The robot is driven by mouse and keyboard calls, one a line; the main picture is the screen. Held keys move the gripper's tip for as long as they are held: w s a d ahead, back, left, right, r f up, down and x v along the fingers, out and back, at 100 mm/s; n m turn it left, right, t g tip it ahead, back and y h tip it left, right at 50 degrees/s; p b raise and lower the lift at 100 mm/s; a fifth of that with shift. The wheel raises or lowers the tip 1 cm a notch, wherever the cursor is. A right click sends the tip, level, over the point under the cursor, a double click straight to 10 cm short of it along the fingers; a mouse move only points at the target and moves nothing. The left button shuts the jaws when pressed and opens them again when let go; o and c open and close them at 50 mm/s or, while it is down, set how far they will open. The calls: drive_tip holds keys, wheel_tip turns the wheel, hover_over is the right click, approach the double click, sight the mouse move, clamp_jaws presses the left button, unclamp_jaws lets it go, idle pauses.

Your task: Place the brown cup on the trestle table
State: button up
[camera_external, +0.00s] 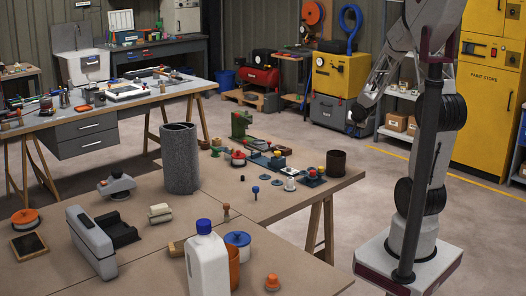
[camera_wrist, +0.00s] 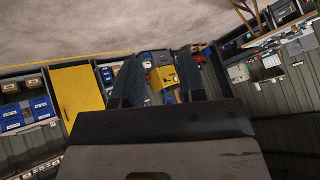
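A dark brown cup (camera_external: 336,163) stands upright at the far right corner of the near trestle table (camera_external: 290,205). An orange-brown cup (camera_external: 233,270) stands on the same table, partly hidden behind a white bottle with a blue cap (camera_external: 207,262). My gripper (camera_external: 353,130) hangs in the air above the floor, beyond the table's right end and apart from both cups. In the wrist view my gripper (camera_wrist: 160,85) shows two dark fingers held apart with nothing between them. Neither cup is seen in the wrist view.
A tall grey cylinder (camera_external: 180,160), a grey-black device (camera_external: 97,240) and small parts crowd the near table. A second trestle table (camera_external: 130,101) stands behind left. Yellow cabinets (camera_external: 487,90) and shelves line the back. Some bare tabletop shows around the dark brown cup.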

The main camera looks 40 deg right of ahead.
drive_tip(key=shift+w+a+r+m+g+y, duration=0.3)
drive_tip(key=shift+a+m+g+y, duration=0.35)
drive_tip(key=shift+a+m+g, duration=0.95)
drive_tip(key=shift+w+a+r+m+g+y, duration=0.15)
drive_tip(key=shift+w+a+m+g+y, duration=0.55)
drive_tip(key=shift+a+m, duration=1.55)
drive_tip(key=shift+w+a+r+m+g+y, duration=0.15)
drive_tip(key=shift+a+m+g+y, duration=0.4)
drive_tip(key=shift+a+m+g, duration=1.35)
drive_tip(key=n+t, duration=0.1)
hover_over(331, 152)
drive_tip(key=shift+f, duration=2.4)
drive_tip(key=shift+f, duration=0.1)
drive_tip(key=shift+f, duration=1.2)
drive_tip(key=shift+f, duration=0.1)
